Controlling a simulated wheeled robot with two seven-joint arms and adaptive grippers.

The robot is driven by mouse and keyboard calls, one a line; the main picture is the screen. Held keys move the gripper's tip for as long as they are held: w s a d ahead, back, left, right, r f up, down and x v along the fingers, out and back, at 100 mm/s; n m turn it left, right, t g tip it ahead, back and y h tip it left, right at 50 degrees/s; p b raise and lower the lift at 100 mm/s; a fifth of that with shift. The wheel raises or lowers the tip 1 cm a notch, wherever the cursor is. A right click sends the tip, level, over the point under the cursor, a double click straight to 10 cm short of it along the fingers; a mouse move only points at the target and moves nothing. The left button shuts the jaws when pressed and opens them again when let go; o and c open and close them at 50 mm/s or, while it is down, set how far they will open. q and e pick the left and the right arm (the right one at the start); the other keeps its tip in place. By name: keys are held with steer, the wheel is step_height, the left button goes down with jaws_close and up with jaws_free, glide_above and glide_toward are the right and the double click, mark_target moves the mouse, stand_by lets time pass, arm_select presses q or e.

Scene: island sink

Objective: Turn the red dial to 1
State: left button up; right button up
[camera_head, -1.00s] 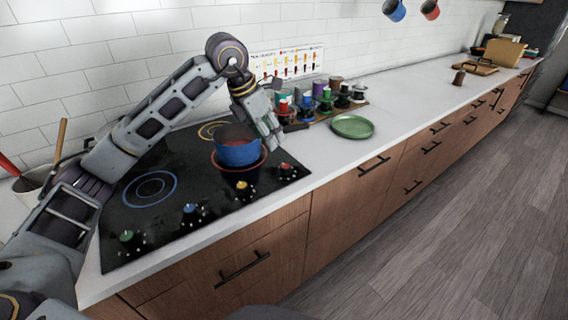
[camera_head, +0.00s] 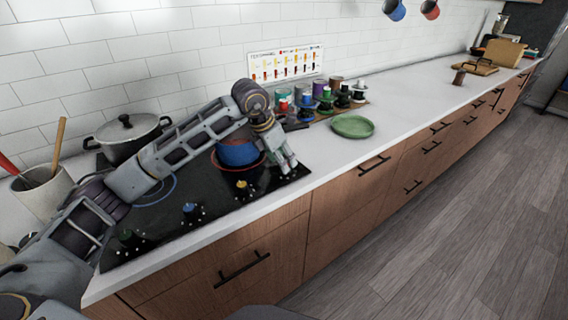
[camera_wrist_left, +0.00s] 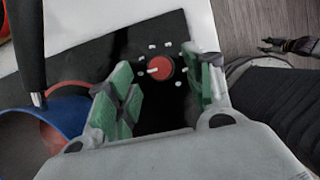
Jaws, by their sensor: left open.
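The red dial (camera_wrist_left: 160,68) sits on the black cooktop and shows in the left wrist view between my gripper's fingers, a little beyond their tips. A pale pointer mark lies on its left side, and several white marks ring it. My left gripper (camera_wrist_left: 158,88) is open, with green pads on either side of the dial. In the head view my left gripper (camera_head: 285,168) is low over the cooktop's right front corner and hides the red dial. My right gripper is not in view.
A blue pot (camera_head: 238,153) stands on the cooktop close beside my left gripper. Yellow (camera_head: 242,187), blue (camera_head: 191,209) and green (camera_head: 127,236) dials line the front edge. A green plate (camera_head: 352,126) lies to the right. A lidded pot (camera_head: 128,135) stands behind.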

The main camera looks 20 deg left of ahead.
arm_select(q)
steer(key=shift+x, duration=1.1)
steer(key=shift+w+d+f, duration=0.1)
steer(key=shift+f, duration=0.05)
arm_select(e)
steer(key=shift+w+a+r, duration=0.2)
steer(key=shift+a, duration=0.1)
arm_select(q)
steer(key=shift+c, duration=0.4)
steer(key=c, duration=0.7)
steer(key=shift+c, duration=1.2)
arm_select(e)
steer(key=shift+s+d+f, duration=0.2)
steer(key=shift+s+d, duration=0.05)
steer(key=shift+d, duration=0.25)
arm_select(q)
steer(key=shift+m, duration=0.3)
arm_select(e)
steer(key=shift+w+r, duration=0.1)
